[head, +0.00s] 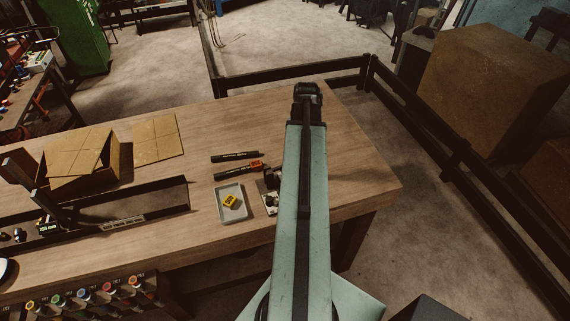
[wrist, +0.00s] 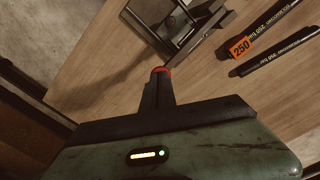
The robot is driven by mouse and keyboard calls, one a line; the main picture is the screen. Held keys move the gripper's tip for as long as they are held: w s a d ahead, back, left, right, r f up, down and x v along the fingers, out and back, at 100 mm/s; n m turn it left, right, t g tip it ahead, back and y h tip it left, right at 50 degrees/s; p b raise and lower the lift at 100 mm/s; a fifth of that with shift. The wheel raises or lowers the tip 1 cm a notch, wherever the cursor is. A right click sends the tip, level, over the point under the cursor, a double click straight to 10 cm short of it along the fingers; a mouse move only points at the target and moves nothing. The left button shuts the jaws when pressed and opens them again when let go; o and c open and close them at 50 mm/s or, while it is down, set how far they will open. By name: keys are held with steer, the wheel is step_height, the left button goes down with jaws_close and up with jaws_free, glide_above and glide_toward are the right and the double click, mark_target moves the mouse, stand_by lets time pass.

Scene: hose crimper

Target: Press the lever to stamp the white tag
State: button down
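A small dark stamping press (head: 271,187) stands on the workbench, partly hidden behind my arm in the head view. I cannot make out the white tag. In the head view my wrist (head: 307,100) hides the fingertips.
A grey tray (head: 222,214) with a yellow tag (head: 231,201) lies left of the press. Two black marked rods (head: 236,156) lie behind it, one with an orange 250 label (wrist: 241,48). A cardboard box (head: 90,172) and a long dark rack (head: 165,196) are farther left.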

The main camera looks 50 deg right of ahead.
steer(key=shift+f+b, duration=0.85)
steer(key=shift+f, duration=0.15)
steer(key=shift+r, duration=0.15)
steer(key=shift+r, duration=0.1)
step_height(320, 180, up, 13)
steer(key=p, duration=1.3)
